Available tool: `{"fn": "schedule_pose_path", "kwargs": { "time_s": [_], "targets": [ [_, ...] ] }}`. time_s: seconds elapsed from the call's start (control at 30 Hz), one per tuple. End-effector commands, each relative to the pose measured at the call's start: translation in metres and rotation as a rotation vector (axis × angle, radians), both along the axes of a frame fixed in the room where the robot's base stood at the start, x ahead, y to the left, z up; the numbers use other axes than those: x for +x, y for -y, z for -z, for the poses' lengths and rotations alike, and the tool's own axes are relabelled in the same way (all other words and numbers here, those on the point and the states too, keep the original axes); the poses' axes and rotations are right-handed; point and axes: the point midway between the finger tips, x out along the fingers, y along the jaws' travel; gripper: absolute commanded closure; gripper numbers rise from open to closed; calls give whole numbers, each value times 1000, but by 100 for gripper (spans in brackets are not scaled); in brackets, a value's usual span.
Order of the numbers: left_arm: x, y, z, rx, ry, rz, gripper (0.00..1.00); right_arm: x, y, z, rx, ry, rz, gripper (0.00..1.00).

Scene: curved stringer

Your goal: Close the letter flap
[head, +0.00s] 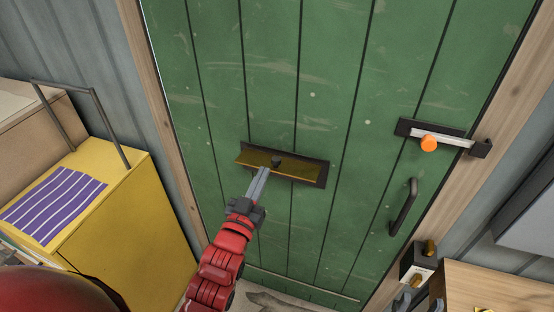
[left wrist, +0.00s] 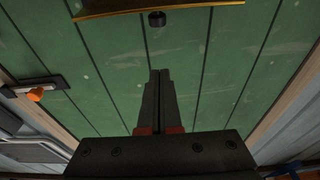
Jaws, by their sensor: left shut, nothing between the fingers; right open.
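The green door (head: 330,90) carries a letter flap (head: 300,168), a brass plate with a dark knob (head: 276,161) in a dark frame. The flap looks tilted out from its frame, its left end overlapping the frame's edge. My left gripper (head: 265,170) is shut and empty, its tips overlapping the flap's lower edge by the knob; I cannot tell whether they touch. In the left wrist view the brass flap (left wrist: 200,6) and knob (left wrist: 157,19) show at the top, beyond the shut fingertips (left wrist: 160,72). My right gripper (head: 420,305) is open at the bottom right, partly cut off.
A sliding bolt with an orange knob (head: 429,143) and a dark handle (head: 403,207) are on the door's right side. A yellow cabinet (head: 125,215) stands at left. A wooden surface (head: 500,288) and a small box with brass knobs (head: 418,262) are at lower right.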

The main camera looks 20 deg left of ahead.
Motion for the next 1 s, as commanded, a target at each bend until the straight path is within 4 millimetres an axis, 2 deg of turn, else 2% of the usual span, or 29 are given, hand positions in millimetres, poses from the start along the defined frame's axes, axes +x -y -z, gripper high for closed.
{"fn": "schedule_pose_path", "kwargs": {
  "time_s": [0.03,0.33,0.4,0.6,0.7,0.8,1.0],
  "targets": [
    [4,0,4,1,3,1,100,0,0,9,0,0,0,50],
    [43,2,-4,1,11,2,100,0,0,43,0,0,0,50],
    [58,3,-18,-1,9,2,100,0,0,27,0,-1,0,50],
    [96,4,-23,0,6,1,100,0,0,11,0,0,0,50],
    [90,4,-1,-1,-2,0,100,0,0,2,0,0,0,50],
    [89,3,12,-1,-2,0,100,0,0,-2,0,0,0,50],
    [86,3,21,0,5,0,100,0,0,-5,0,0,0,50]
  ]
}}
